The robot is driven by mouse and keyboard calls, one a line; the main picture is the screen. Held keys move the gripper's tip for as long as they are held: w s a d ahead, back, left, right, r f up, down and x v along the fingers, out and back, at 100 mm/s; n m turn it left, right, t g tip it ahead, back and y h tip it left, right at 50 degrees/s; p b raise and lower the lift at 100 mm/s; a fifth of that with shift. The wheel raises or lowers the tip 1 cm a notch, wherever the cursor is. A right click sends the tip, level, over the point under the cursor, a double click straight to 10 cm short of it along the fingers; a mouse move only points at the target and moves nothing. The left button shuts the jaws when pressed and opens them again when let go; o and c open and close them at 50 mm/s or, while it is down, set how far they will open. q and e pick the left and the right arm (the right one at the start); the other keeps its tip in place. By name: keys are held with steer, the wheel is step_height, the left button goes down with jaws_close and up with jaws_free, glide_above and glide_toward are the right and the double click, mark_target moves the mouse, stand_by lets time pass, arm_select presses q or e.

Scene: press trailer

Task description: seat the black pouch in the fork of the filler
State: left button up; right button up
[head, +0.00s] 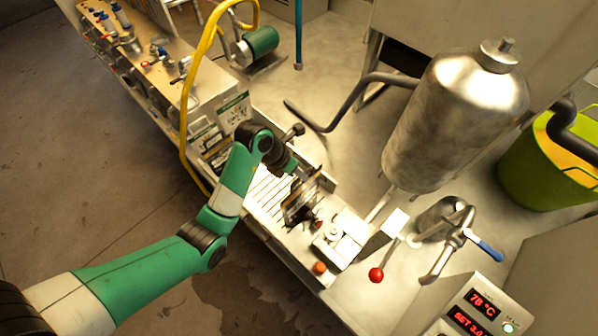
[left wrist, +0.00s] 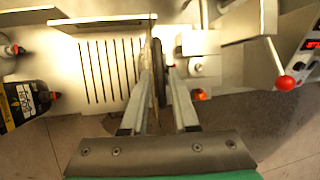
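A black pouch (head: 303,201) shows nearly edge-on in the head view, at the right end of the slotted drain tray. It also shows as a thin dark strip in the left wrist view (left wrist: 158,68). My left gripper (head: 296,196) has a finger on each side of it and appears shut on it. The metal filler (head: 342,238) stands just right of the pouch; its block also shows in the left wrist view (left wrist: 200,55). The fork is hard to make out, and I cannot tell whether the pouch touches it. My right gripper is in neither view.
Labelled black pouches (head: 213,145) stand at the left end of the tray (head: 266,196). A red-knobbed lever (head: 376,274) and a blue-handled tap (head: 484,248) are right of the filler. A steel tank (head: 455,115) rises behind. The floor in front is clear.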

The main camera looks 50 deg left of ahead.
arm_select(q)
steer(key=shift+o, duration=1.2)
steer(key=shift+r, duration=0.1)
steer(key=p+v, duration=0.6)
steer(key=v, duration=0.5)
steer(key=shift+s+r+p, duration=0.15)
steer(key=shift+p, duration=0.25)
